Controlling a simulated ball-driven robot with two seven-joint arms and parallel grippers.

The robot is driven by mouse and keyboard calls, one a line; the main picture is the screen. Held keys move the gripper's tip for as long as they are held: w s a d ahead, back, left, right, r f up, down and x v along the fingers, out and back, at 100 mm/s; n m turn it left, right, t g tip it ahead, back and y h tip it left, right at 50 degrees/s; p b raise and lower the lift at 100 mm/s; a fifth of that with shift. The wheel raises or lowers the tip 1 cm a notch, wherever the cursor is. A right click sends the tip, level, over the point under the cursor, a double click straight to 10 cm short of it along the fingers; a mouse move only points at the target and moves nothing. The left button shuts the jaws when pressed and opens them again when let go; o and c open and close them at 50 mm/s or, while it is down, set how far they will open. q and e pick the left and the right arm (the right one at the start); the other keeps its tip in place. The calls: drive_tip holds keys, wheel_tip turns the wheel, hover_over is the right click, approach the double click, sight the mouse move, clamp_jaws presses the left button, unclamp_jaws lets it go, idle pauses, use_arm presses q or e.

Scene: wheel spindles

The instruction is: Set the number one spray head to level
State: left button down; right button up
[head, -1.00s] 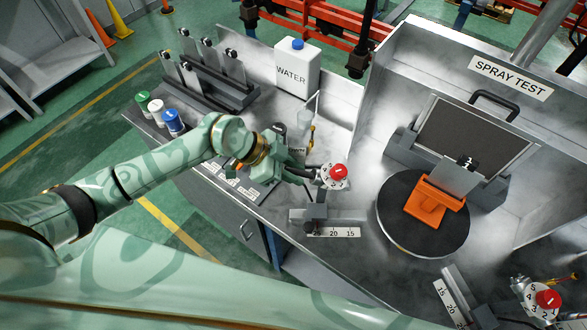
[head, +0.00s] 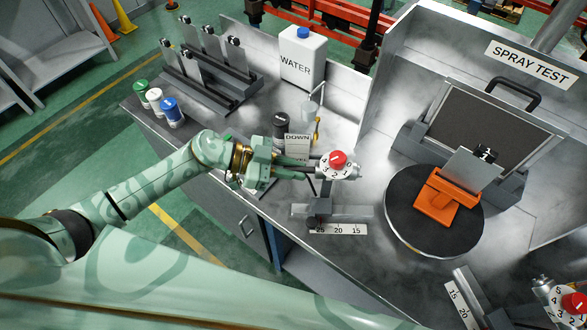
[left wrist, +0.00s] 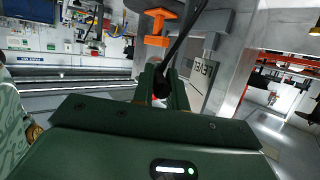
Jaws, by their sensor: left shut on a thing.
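A spray head (head: 336,168) with a red knob and a numbered dial stands on a post at the bench's front edge in the head view. My left gripper (head: 307,167) comes in from the left, its fingers reaching the left side of this head. In the left wrist view my left gripper (left wrist: 160,78) is closed around a dark, narrow part between its fingers. The red knob partly shows beyond it, and most of the head is hidden. A second spray head (head: 567,303) with a red knob stands at the lower right. My right gripper is out of view.
A turntable (head: 405,233) carries an orange stand (head: 437,203) with a grey panel. A plate reading DOWN (head: 298,142) stands behind my gripper. A number scale (head: 338,229) lies below the first head. A water jug (head: 303,60) and small capped bottles stand at the back.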

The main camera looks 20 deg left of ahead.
use_arm(q)
drive_tip(key=shift+f, duration=0.1)
drive_tip(key=c, duration=1.4)
unclamp_jaws()
drive_tip(key=b+v, duration=0.1)
drive_tip(key=v, duration=1.5)
drive_tip(key=shift+a, duration=0.2)
drive_tip(key=shift+w, duration=0.1)
